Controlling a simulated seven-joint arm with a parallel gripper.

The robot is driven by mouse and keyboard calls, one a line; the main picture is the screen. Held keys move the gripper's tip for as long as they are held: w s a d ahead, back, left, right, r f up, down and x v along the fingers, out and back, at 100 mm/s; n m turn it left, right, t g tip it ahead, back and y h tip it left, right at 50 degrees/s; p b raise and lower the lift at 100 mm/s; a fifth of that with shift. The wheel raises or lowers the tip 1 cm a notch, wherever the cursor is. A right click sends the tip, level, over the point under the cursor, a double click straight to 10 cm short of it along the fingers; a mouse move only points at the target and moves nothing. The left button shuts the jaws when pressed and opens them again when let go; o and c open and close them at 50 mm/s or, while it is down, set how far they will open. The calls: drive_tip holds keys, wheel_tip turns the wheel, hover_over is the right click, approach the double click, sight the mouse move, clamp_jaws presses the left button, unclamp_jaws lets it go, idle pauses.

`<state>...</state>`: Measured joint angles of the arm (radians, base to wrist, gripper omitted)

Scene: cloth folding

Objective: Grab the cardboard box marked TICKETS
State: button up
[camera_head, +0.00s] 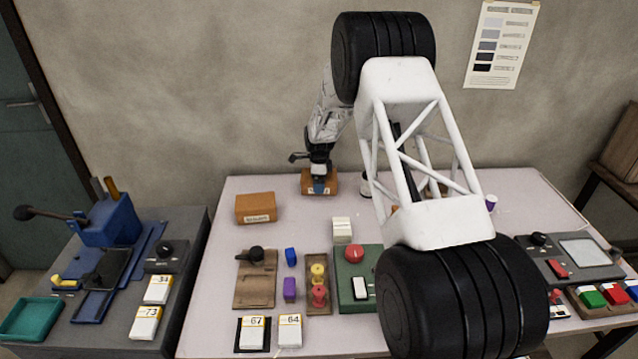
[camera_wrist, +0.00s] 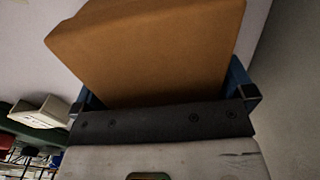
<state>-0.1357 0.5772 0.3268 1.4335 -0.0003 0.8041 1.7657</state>
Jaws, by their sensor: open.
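A brown cardboard box (camera_head: 307,187) stands near the back of the table, left of centre; its label is mostly hidden, so I cannot read it. My gripper (camera_head: 319,186) is over this box, pointing down. In the wrist view the brown box (camera_wrist: 150,45) fills the space between my open blue fingers, one on each side; I cannot tell whether they touch it. A second brown box (camera_head: 256,207) with a white label stands to the left; its lettering is too small to read surely.
A grey side table (camera_head: 190,240) with a blue press (camera_head: 110,220) stands left. White card stacks (camera_head: 289,331), a green device with a red button (camera_head: 354,254) and small coloured blocks lie in front. My arm hides much of the table's right half. The wall is close behind.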

drive_tip(key=shift+f, duration=0.15)
idle(0.4)
drive_tip(key=c, duration=0.8)
drive_tip(key=shift+r, duration=5.05)
